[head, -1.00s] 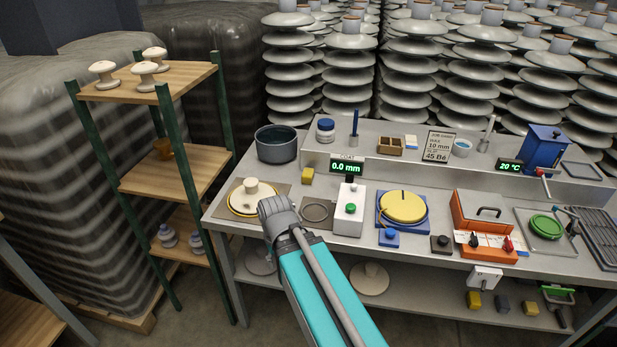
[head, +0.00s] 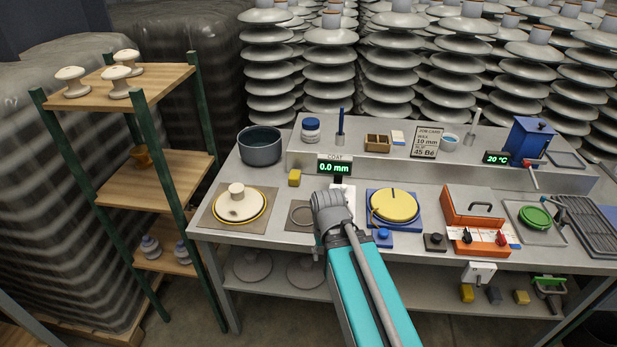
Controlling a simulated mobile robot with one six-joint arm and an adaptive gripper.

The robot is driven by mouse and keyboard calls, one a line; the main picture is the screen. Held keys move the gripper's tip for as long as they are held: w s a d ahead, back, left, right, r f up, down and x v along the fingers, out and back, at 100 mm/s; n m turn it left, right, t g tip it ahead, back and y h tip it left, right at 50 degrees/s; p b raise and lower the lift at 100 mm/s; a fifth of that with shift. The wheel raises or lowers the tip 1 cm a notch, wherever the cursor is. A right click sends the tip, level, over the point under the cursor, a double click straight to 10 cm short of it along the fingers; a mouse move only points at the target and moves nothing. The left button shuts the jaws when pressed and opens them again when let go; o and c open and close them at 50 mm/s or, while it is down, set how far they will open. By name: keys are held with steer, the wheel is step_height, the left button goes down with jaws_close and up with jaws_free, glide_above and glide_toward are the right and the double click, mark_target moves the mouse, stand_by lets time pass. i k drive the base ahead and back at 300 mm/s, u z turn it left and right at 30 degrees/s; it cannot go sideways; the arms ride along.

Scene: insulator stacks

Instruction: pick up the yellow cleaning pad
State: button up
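A small yellow block (head: 294,177), which looks like the cleaning pad, lies on the workbench below the raised back ledge, left of the "COAT 0.0 mm" display. My gripper (head: 329,203) is to the right of it and nearer the camera, apart from it in the picture. The wrist hides the fingers, so I cannot see whether they are open or hold anything. Two other yellow blocks, one at the left (head: 467,293) and one at the right (head: 522,297), lie on the lower shelf with a grey block between them.
A white insulator disc (head: 240,204) on a plate and a dark pot (head: 260,146) stand left of the block. A yellow round pad on a blue base (head: 394,206) and an orange box (head: 473,207) stand to the right. A wooden shelf rack (head: 150,185) is left of the bench.

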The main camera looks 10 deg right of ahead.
mark_target(294, 176)
steer(key=z, duration=1)
steer(key=k, duration=0.9)
steer(key=u, duration=0.4)
steer(key=i, duration=0.5)
steer(key=u, duration=0.05)
